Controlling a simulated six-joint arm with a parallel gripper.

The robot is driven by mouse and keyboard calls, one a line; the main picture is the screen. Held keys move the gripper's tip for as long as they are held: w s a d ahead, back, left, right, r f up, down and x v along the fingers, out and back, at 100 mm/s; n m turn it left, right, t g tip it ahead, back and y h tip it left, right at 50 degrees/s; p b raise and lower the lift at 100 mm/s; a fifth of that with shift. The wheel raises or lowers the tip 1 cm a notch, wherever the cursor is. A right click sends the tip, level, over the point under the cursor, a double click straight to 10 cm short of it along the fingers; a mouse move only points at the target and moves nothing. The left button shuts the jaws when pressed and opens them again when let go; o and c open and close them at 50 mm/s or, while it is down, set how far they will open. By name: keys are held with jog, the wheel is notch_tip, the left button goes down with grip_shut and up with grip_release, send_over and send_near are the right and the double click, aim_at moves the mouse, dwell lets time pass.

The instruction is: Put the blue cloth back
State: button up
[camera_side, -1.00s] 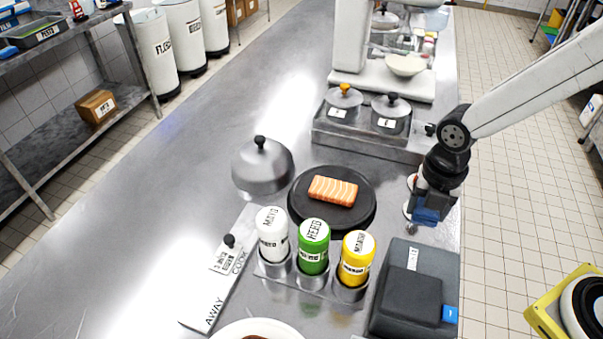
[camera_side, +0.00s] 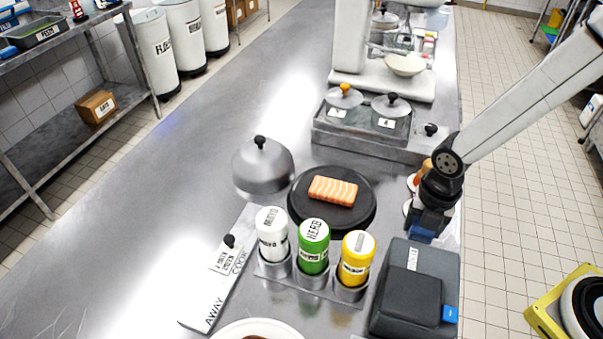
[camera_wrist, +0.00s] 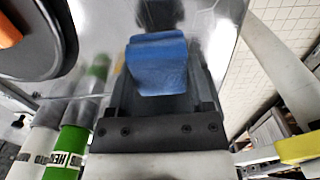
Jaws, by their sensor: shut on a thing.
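The blue cloth (camera_wrist: 157,62) is between the fingers of my gripper (camera_wrist: 157,85) in the wrist view. In the side view my gripper (camera_side: 430,222) points down near the right edge of the steel counter, with the blue cloth (camera_side: 427,224) at its lower end. It is to the right of the black plate and just behind the dark grey box. My gripper is shut on the cloth. I cannot tell whether the cloth touches the counter.
A black plate (camera_side: 300,218) bears a salmon piece (camera_side: 333,190). White (camera_side: 272,240), green (camera_side: 314,250) and yellow (camera_side: 356,262) bottles stand in a holder in front. A dark grey box (camera_side: 392,325) stands near the gripper. A steel dome (camera_side: 262,170) is further left.

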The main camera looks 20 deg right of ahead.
aim_at(419, 236)
jog(key=shift+f, duration=1.75)
jog(key=shift+f, duration=0.1)
jog(key=o, duration=1.1)
jog(key=shift+r, duration=6.1)
